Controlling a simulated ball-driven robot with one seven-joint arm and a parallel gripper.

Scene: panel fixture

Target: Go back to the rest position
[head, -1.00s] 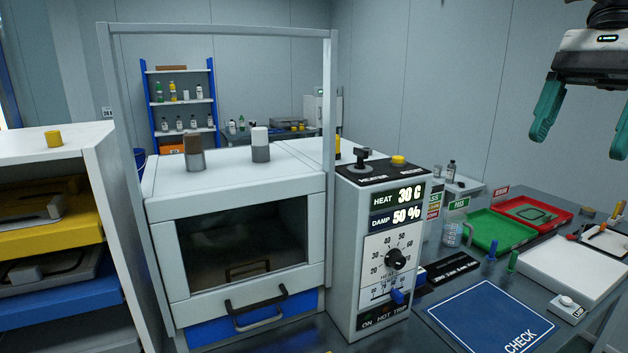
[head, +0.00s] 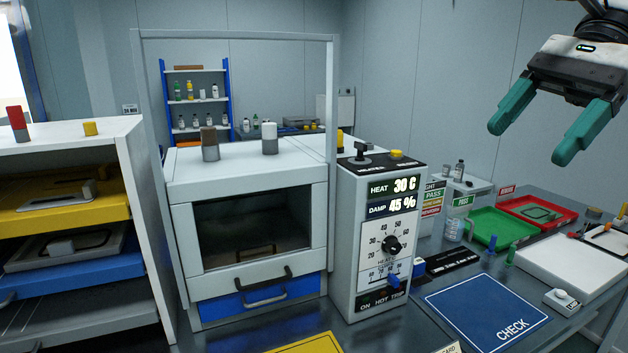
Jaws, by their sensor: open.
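My gripper (head: 533,144) hangs in the air at the upper right of the head view. Its two teal fingers are spread apart with nothing between them. It appears well above the bench and touches nothing. No rest position is marked in view.
A shelf unit (head: 128,124) with yellow and blue trays stands at the left. A blue CHECK mat (head: 487,312), green tray (head: 503,236), red tray (head: 538,212) and white board (head: 572,265) lie on the right bench. A metal frame (head: 333,120) rises around the chamber.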

